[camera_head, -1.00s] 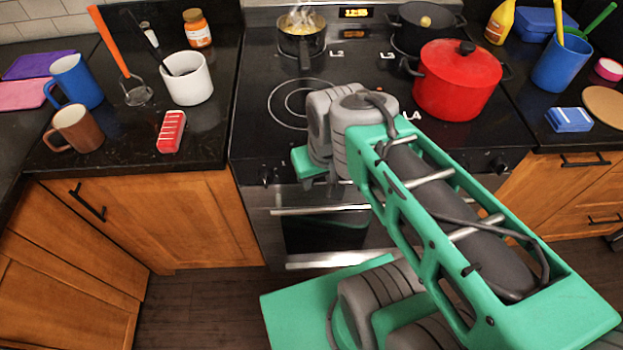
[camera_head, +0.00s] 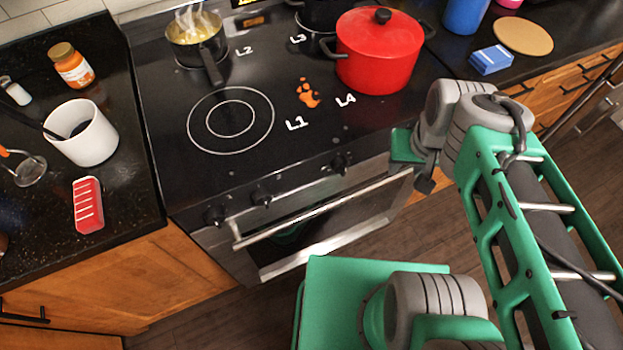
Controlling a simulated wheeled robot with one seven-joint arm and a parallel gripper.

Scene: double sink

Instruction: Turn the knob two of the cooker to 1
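The cooker (camera_head: 170,130) has a black top and a steel front. Along its front edge I see three dark knobs: one at the left (camera_head: 215,214), a second to its right (camera_head: 260,196) and one farther right (camera_head: 340,164). No knob numbers or setting marks are readable. My arm's end (camera_head: 425,178) is at the right, in front of the cooker's right front corner and apart from these three knobs. A small dark part hangs below the wrist, but the fingers cannot be made out. Part of the cooker's front right is hidden by my arm.
A steaming pan (camera_head: 196,36) and a red pot (camera_head: 378,55) stand on the cooker. The oven handle (camera_head: 320,208) juts out below the knobs. A white mug (camera_head: 84,135) and a red-and-white block (camera_head: 88,205) are on the left counter. The front left ring is bare.

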